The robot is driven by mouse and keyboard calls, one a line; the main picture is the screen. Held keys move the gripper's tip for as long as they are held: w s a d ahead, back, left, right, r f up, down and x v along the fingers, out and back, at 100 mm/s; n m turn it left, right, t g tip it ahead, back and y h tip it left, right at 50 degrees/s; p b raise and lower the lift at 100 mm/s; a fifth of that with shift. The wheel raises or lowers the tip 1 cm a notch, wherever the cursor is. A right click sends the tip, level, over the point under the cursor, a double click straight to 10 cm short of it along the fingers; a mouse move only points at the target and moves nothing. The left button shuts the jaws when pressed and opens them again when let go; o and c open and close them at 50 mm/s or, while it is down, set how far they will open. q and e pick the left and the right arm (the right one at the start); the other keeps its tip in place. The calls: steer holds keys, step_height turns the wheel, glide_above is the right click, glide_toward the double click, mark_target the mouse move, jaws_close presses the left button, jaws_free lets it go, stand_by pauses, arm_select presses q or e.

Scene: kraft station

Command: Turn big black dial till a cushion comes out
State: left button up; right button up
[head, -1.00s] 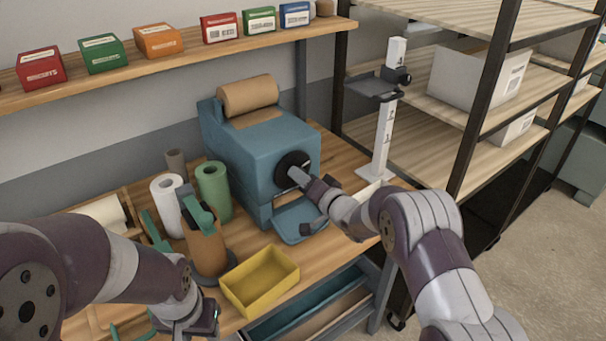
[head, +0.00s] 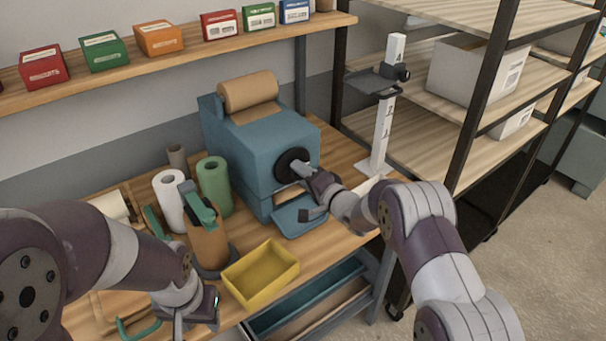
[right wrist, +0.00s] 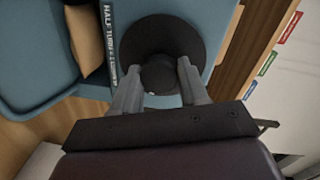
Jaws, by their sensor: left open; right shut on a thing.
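The blue machine (head: 245,140) stands on the bench with a roll of brown paper (head: 248,92) on top. Its big black dial (head: 294,158) is on the front face. My right gripper (head: 300,168) is at the dial; in the right wrist view its fingers (right wrist: 160,85) are shut on the dial's central knob (right wrist: 160,76). A tan piece (right wrist: 84,40) shows beside the machine's label in that view; I cannot tell whether it is a cushion. The blue tray (head: 290,222) below the dial is partly hidden by my right arm. My left gripper (head: 198,312) is open, low at the bench front.
A yellow bin (head: 262,275) stands in front of the machine. White (head: 170,200) and green (head: 214,185) rolls and a brown dispenser (head: 206,240) stand to its left. A white post (head: 383,125) and shelving are to the right.

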steer(key=o, duration=1.1)
steer(key=shift+c, duration=0.2)
steer(key=b+v, duration=0.2)
steer(key=v, duration=1)
steer(key=shift+s+d, duration=0.25)
steer(key=shift+r, duration=0.1)
